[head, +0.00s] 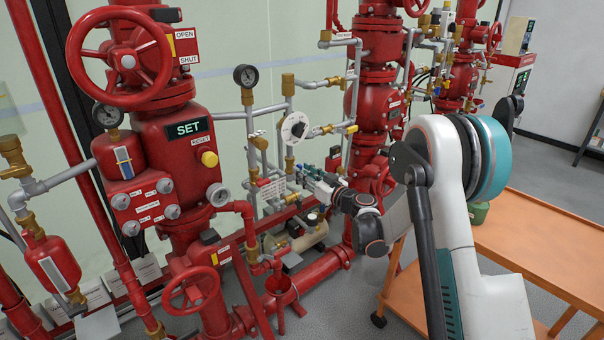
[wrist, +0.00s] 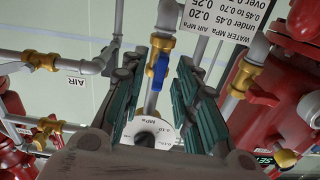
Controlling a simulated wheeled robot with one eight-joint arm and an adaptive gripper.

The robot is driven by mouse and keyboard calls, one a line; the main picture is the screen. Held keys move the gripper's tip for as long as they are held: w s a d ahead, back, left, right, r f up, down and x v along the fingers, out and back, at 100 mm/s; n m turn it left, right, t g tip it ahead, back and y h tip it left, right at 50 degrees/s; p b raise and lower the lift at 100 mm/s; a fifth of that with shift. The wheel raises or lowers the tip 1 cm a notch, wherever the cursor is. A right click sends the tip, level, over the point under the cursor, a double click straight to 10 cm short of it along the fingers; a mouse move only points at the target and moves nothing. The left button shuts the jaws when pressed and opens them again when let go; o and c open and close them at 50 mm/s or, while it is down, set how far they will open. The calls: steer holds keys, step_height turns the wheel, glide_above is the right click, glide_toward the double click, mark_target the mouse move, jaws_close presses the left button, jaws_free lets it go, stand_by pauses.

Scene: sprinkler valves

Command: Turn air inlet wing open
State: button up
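In the wrist view a small blue wing handle (wrist: 158,70) sits on a brass valve fitting (wrist: 161,43) in a grey pipe. My gripper (wrist: 160,64) is open, with its teal-padded fingers on either side of the blue handle. I see gaps between the pads and the handle; whether the handle lies fully between the pads in depth I cannot tell. In the head view my gripper (head: 308,172) reaches in among the grey pipes between the two red risers.
A pipe tagged AIR (wrist: 76,82) runs at left in the wrist view. In the head view an orange cart (head: 540,235) stands right of my arm.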

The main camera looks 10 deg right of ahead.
steer(key=v, duration=0.6)
steer(key=shift+s+d, duration=0.2)
steer(key=s+a+r+m+g+h, duration=0.1)
steer(key=s+r+g+h, duration=0.15)
steer(key=s+r, duration=0.45)
steer(key=s+a+r+m+g+h, duration=0.1)
steer(key=s+a+r+g, duration=0.15)
steer(key=s, duration=0.85)
steer(key=s+d+f+m+g+h, duration=0.1)
steer(key=s+d, duration=0.4)
steer(key=s, duration=0.8)
steer(key=s+d+f+m+g+h, duration=0.2)
steer(key=s+d+h, duration=0.3)
steer(key=s, duration=0.8)
steer(key=shift+m, duration=0.7)
steer(key=shift+f+h, duration=0.1)
steer(key=shift+h, duration=0.15)
stand_by(1.0)
